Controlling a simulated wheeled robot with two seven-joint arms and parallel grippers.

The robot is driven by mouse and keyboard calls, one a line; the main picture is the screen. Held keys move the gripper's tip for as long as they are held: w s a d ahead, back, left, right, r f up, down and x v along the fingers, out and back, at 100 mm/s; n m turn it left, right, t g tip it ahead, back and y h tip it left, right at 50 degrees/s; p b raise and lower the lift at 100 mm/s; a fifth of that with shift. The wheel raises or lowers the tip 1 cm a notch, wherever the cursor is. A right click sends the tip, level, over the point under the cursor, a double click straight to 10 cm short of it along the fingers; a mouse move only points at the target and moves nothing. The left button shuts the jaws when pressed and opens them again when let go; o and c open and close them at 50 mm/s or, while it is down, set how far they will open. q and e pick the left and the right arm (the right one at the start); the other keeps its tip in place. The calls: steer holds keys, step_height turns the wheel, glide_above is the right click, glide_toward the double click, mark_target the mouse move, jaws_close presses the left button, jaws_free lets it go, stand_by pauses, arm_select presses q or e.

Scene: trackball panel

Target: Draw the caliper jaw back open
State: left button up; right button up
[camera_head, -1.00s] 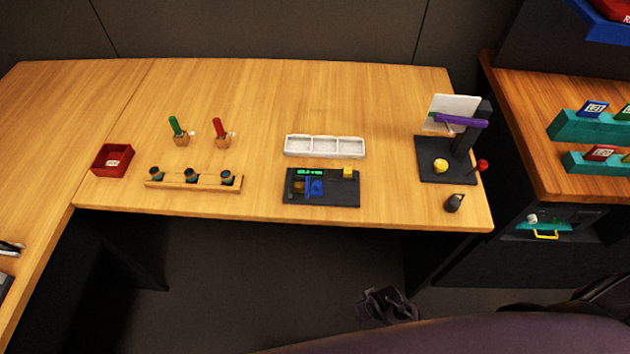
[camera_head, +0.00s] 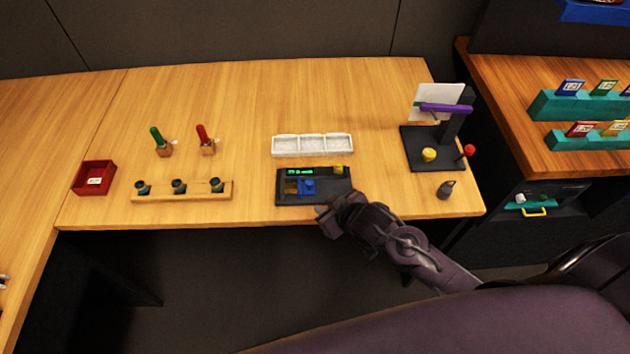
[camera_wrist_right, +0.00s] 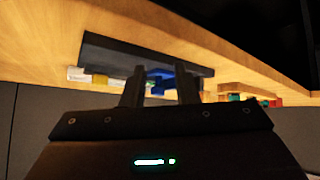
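The caliper station is a dark block (camera_head: 325,194) near the table's front edge in the head view, with a lit green display (camera_head: 300,172). A blue jaw (camera_head: 308,186) sits on it, beside a brownish-yellow piece at its left and a yellow block (camera_head: 338,169) at the back right. My right gripper (camera_head: 322,216) is just in front of the station, at the table edge. In the right wrist view its two fingers (camera_wrist_right: 160,88) stand apart with a gap between them, and the blue jaw (camera_wrist_right: 184,82) shows beyond them, apart from them. My left gripper is not clearly visible.
A white three-part tray (camera_head: 312,144) lies behind the station. A wooden rack (camera_head: 182,196) with dark cups stands left. A black stand (camera_head: 432,158) with a purple bar and a small dark weight (camera_head: 446,190) are at the right. Bare table lies between rack and station.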

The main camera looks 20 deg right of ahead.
mark_target(311, 183)
steer(key=w+n+y, duration=0.1)
steer(key=w+r+n+t+y, duration=0.1)
steer(key=w+n+y, duration=0.1)
steer(key=y, duration=0.1)
steer(key=shift+w+r, duration=0.25)
steer(key=shift+r, duration=0.15)
steer(key=d+n+y, duration=0.1)
steer(key=d+r+g+y, duration=0.1)
steer(key=d, duration=0.1)
steer(key=s+d+r+n+y, duration=0.1)
steer(key=d+y, duration=0.1)
steer(key=shift+n+g, duration=0.3)
steer(key=x, duration=0.6)
steer(key=shift+w+a+r+p, duration=0.1)
steer(key=shift+a+p, duration=0.15)
steer(key=shift+p, duration=0.15)
steer(key=shift+w+a+f, duration=0.3)
steer(key=shift+a+f, duration=0.05)
steer(key=shift+a, duration=0.1)
jaws_close()
